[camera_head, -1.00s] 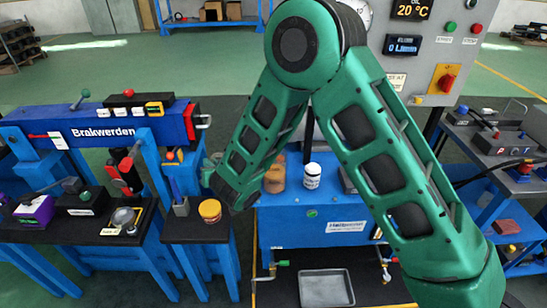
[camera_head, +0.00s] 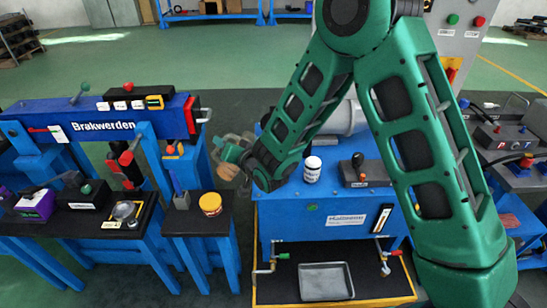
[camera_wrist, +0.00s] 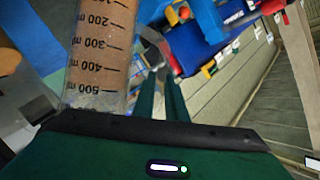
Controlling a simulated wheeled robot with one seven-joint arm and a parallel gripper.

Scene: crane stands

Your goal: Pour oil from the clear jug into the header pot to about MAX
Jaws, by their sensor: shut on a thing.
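The clear jug (camera_wrist: 98,50) fills the upper left of the wrist view, with brownish oil behind black ml marks from the hundreds to 500. My gripper's two green fingers (camera_wrist: 160,75) are close together beside it, shut on the jug at its grey handle, though the grip is partly hidden. In the head view, my gripper (camera_head: 232,155) is left of the blue tank unit, with a brownish part of the jug (camera_head: 228,172) just under it. I cannot pick out the header pot or its MAX mark for certain; a grey cylinder (camera_head: 352,117) shows partly behind my arm.
A yellow tub (camera_head: 211,204) is on the side table at left. A metal tray (camera_head: 326,282) lies low in front.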

